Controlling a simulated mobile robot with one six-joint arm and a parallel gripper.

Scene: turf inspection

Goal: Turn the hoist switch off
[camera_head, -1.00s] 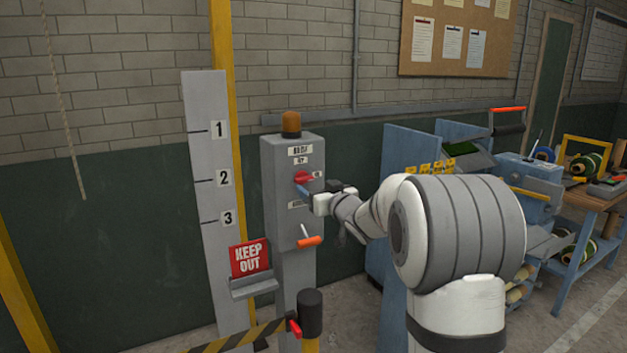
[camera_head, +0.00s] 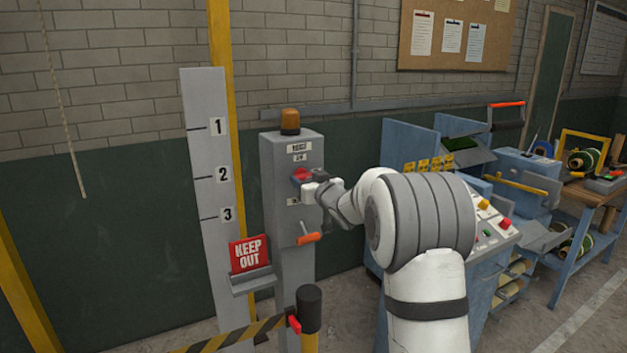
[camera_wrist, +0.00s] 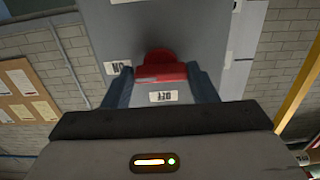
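The hoist switch is a red knob (camera_head: 303,174) on the front of a grey post-mounted box (camera_head: 285,220). In the wrist view, the red knob (camera_wrist: 160,68) has a bar handle lying level across the picture. The ON label (camera_wrist: 118,68) is beside one end of the bar, and the OFF label (camera_wrist: 163,97) is on the side nearer my gripper; both look upside down. My gripper (camera_head: 306,182) is at the switch. Its two blue fingers stand wide apart at the ends of the bar; contact is unclear. My wrist partly hides the knob in the head view.
An orange lamp (camera_head: 290,121) tops the box. An orange-handled lever (camera_head: 308,239) is below the switch. A red KEEP OUT sign (camera_head: 249,254) and a numbered board (camera_head: 205,150) stand left. A striped barrier (camera_head: 235,337) is in front. A blue console (camera_head: 480,265) is right.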

